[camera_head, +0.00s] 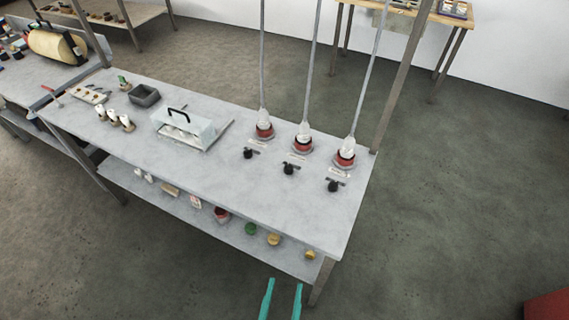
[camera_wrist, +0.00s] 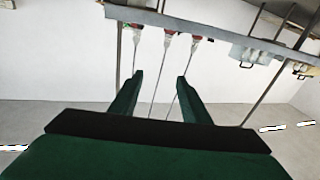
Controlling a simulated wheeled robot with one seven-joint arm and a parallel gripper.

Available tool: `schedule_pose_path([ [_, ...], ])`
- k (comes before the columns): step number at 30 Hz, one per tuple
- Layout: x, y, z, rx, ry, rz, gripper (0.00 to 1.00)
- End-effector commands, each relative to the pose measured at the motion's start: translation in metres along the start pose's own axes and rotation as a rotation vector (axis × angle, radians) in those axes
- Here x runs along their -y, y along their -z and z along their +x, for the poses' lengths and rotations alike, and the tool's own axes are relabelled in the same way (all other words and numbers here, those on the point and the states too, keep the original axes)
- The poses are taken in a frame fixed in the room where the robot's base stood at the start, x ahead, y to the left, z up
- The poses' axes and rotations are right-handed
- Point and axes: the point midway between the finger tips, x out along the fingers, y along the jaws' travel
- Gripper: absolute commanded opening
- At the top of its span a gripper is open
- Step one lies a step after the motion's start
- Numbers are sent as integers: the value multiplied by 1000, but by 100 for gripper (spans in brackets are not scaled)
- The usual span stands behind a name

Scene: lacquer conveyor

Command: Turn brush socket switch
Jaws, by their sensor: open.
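Three black switches stand in a row on the grey table's right end: a left switch (camera_head: 248,153), a middle switch (camera_head: 289,169) and a right switch (camera_head: 333,186). Behind each sits a red socket with a pale cone and a rod rising from it: left (camera_head: 265,131), middle (camera_head: 303,144) and right (camera_head: 345,159). Small labels lie between them, too small to read, so I cannot tell which is the brush socket. My green gripper (camera_head: 285,283) is open and empty, short of the table's front edge and apart from the switches. It also shows in the wrist view (camera_wrist: 160,76).
The table (camera_head: 240,190) has a lower shelf with several coloured pots. A clear case with a black handle (camera_head: 185,127) and a dark grey box (camera_head: 144,95) stand left of the switches. A metal post (camera_head: 400,80) rises at the table's right corner.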

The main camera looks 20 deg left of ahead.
Motion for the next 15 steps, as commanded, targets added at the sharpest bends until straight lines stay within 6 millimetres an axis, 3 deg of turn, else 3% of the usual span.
schedule_pose_path([
  [1,10,10,19,-69,10,-11,43],
  [6,48,46,67,-288,59,-64,43],
  [15,125,124,129,-683,177,-192,43],
])
